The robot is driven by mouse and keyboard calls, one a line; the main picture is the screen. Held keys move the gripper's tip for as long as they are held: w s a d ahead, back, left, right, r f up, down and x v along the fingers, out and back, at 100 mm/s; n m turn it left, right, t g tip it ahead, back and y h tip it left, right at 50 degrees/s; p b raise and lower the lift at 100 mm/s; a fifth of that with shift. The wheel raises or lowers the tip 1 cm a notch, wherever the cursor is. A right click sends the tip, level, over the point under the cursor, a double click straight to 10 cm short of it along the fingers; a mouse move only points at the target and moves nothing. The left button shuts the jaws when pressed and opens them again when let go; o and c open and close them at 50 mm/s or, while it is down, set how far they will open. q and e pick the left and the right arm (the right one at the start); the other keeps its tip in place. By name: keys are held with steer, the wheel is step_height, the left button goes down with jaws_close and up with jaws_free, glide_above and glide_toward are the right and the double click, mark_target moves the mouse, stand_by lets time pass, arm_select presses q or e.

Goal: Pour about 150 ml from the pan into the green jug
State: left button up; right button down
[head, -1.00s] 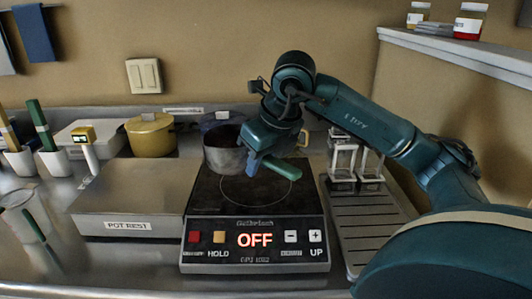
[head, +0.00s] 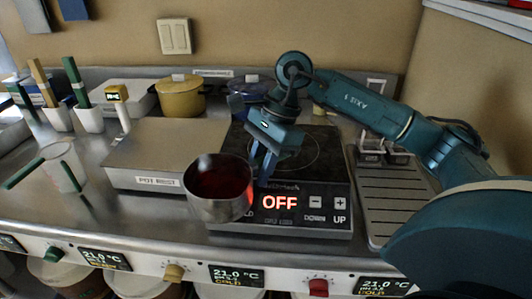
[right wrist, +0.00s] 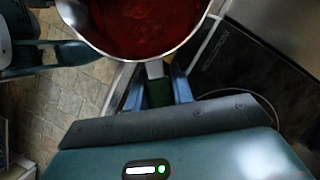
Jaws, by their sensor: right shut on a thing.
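A steel pan (head: 220,205) with dark red liquid is held in the air in front of the hot plate, near the counter's front edge. It looks about level. In the right wrist view, the pan (right wrist: 140,52) is at the top, and its green handle (right wrist: 159,92) lies between the fingers. My right gripper (head: 266,168) is shut on that handle, behind the pan in the head view. A clear jug with green parts (head: 62,168) stands on the counter at the left, well apart from the pan. Its contents cannot be made out. My left gripper is not in view.
The hot plate (head: 325,165) shows OFF. Left of it is the pot rest (head: 155,183), with bare steel counter between that and the jug. A yellow pot (head: 180,100) and a blue pot (head: 245,95) stand behind. A slatted tray (head: 393,200) is at right.

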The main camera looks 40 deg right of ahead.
mark_target(248, 171)
steer(key=n, duration=0.1)
steer(key=a+n+g, duration=0.1)
steer(key=n, duration=0.1)
steer(key=a+f+n+g, duration=0.1)
steer(key=n, duration=0.1)
steer(key=shift+s+a+f, duration=0.1)
steer(key=shift+s+a, duration=0.05)
steer(key=shift+s, duration=0.1)
steer(key=n, duration=0.1)
steer(key=a+n+g+h, duration=0.1)
steer(key=n, duration=0.1)
steer(key=shift+s+a+f+n, duration=0.15)
steer(key=shift+s+f+n, duration=0.05)
steer(key=shift+f+n, duration=0.15)
steer(key=n, duration=0.2)
steer(key=a+n+g+h, duration=0.1)
steer(key=n, duration=0.1)
steer(key=s+a+f+n+h, duration=0.1)
steer(key=n, duration=0.1)
steer(key=shift+a+f+n, duration=0.1)
steer(key=shift+n, duration=0.15)
steer(key=n, duration=0.1)
steer(key=n+h, duration=0.1)
steer(key=shift+s+a+f+n+h, duration=0.15)
steer(key=shift+s+a+n+h, duration=0.05)
steer(key=shift+a+n+h, duration=0.15)
steer(key=shift+a, duration=0.15)
